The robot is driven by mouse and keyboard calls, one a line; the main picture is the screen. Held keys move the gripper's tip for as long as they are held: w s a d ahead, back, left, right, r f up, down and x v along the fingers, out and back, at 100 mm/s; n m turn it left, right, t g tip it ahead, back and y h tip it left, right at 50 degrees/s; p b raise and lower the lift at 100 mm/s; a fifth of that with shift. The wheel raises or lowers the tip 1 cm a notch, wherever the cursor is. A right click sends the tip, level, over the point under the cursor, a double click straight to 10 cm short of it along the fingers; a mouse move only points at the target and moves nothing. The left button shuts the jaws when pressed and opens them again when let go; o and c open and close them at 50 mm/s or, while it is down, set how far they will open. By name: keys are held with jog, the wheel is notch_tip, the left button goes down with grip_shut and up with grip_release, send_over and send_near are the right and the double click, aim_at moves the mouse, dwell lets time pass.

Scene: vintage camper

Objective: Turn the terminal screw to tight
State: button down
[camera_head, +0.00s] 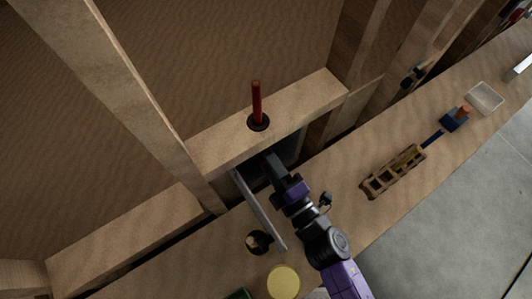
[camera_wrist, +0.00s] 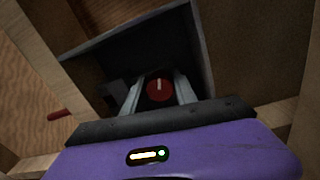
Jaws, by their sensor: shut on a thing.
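The terminal screw shows in the wrist view as a round red head (camera_wrist: 159,90) with a pale line on it pointing about straight up. It sits inside a dark open box (camera_wrist: 150,45). My gripper (camera_wrist: 160,92) has its two pale fingers on either side of the red head, shut on it. In the head view my gripper (camera_head: 272,165) reaches into the dark box recess below a wooden beam, and the screw is hidden there. An open grey box door (camera_head: 258,208) stands just left of my wrist.
A red rod (camera_head: 257,100) stands on the wooden beam (camera_head: 315,98) above the box. On the bench to the right are a wooden rack (camera_head: 393,172), a blue block (camera_head: 455,118) and a pale tray (camera_head: 485,97). A yellow disc (camera_head: 283,281) lies near the front.

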jog(key=shift+m+p, duration=0.3)
jog(key=shift+m, duration=0.9)
jog(key=shift+f, duration=0.1)
jog(key=c, duration=1)
grip_release()
jog(key=shift+s, duration=0.1)
jog(key=b+v, duration=0.1)
jog(key=v, duration=0.6)
jog(key=shift+s+d+b, duration=0.25)
jog(key=shift+s+b, duration=0.05)
jog(key=shift+b, duration=0.1)
